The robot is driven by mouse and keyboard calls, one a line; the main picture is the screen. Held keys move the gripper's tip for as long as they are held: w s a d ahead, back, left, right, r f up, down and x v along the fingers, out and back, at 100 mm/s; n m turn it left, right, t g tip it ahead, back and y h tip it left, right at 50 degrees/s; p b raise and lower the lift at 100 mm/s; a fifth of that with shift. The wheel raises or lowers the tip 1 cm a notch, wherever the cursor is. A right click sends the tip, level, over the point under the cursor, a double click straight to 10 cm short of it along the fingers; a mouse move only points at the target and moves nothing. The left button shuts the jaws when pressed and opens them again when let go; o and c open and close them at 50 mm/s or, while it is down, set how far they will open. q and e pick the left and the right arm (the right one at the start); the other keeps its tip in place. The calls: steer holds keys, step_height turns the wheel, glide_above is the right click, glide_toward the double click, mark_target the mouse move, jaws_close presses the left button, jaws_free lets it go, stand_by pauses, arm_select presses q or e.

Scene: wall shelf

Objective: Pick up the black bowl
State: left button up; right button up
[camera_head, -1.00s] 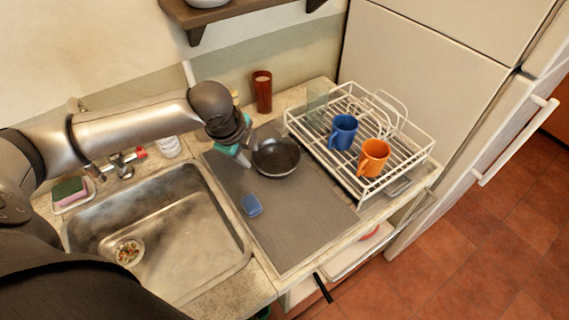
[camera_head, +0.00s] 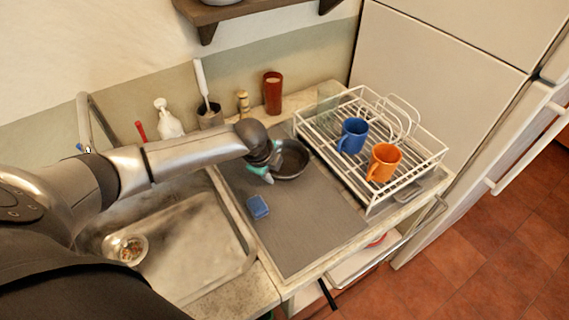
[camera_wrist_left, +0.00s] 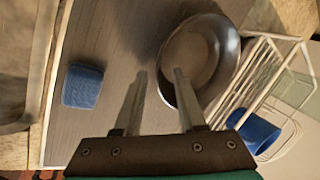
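The black bowl (camera_head: 291,160) sits upright on the grey mat, beside the white dish rack; my gripper hides its left edge in the head view. It also shows in the left wrist view (camera_wrist_left: 208,48), shiny and dark, with its hollow side up. My left gripper (camera_head: 264,171) is at the bowl's near left rim. In the left wrist view the two fingers (camera_wrist_left: 160,78) are apart and nothing is clamped between them. The right finger overlaps the bowl's rim and the left finger is outside it. I cannot tell whether they touch the bowl. My right gripper is not in view.
A blue sponge (camera_head: 258,207) lies on the grey mat (camera_head: 300,235). The white dish rack (camera_head: 405,190) holds a blue mug (camera_head: 352,136) and an orange mug (camera_head: 383,162). The sink (camera_head: 205,235) is at left. A brown cup (camera_head: 272,93) stands behind. The mat's front is clear.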

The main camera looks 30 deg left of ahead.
arm_select(q)
steer(key=shift+x, duration=0.85)
jaws_close()
stand_by(0.8)
